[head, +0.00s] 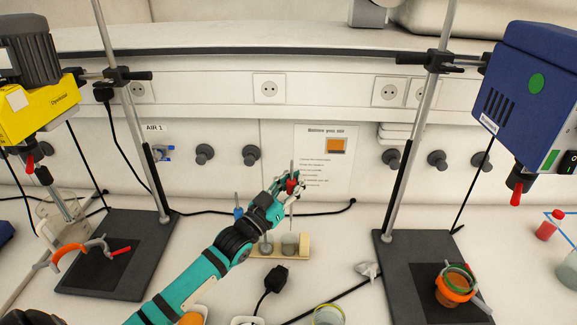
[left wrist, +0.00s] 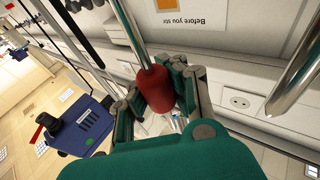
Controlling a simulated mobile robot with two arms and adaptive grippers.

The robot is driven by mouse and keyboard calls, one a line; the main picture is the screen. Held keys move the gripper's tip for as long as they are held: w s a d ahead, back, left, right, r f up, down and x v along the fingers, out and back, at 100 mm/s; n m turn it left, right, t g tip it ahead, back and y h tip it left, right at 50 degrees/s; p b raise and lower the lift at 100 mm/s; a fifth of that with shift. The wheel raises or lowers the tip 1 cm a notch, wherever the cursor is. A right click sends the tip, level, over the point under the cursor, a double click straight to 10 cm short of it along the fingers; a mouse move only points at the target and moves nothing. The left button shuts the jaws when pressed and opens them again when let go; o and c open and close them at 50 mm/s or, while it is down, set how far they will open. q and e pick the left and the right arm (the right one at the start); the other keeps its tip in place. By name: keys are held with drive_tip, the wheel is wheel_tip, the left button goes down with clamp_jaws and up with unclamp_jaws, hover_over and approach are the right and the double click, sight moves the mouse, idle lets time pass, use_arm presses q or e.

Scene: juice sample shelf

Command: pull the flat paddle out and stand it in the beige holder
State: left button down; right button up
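My left gripper (head: 290,187) is closed around a red grip on a thin upright metal rod. In the left wrist view the red grip (left wrist: 160,90) sits between the fingers, with the shiny rod (left wrist: 133,35) running out of it. The rod's lower end comes down above the beige holder (head: 259,252), over a grey round piece at its right. Whether the rod ends in a flat paddle, and whether it touches the holder, I cannot tell. A blue-topped rod (head: 238,212) stands left of my gripper, its lower part hidden by my arm. My right gripper is out of view.
Dark stand bases with metal posts stand left (head: 105,265) and right (head: 425,280), carrying a yellow motor (head: 40,105) and a blue motor (head: 530,85). A black plug (head: 276,278) and cables lie in front of the holder.

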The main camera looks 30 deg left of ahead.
use_arm(q)
drive_tip(key=shift+s+a+f, duration=0.15)
drive_tip(key=shift+s+a, duration=0.05)
drive_tip(key=shift+a, duration=0.25)
drive_tip(key=shift+s+d+f+b, duration=0.1)
drive_tip(key=shift+d+f+b, duration=0.1)
drive_tip(key=shift+d+b, duration=0.15)
drive_tip(key=shift+f+b, duration=0.55)
wheel_tip(320, 180, down, 2)
drive_tip(key=shift+a+f+b, duration=0.1)
drive_tip(key=shift+a+b, duration=0.05)
drive_tip(key=shift+b, duration=0.75)
drive_tip(key=shift+r, duration=0.3)
drive_tip(key=shift+p, duration=0.35)
drive_tip(key=shift+f, duration=0.2)
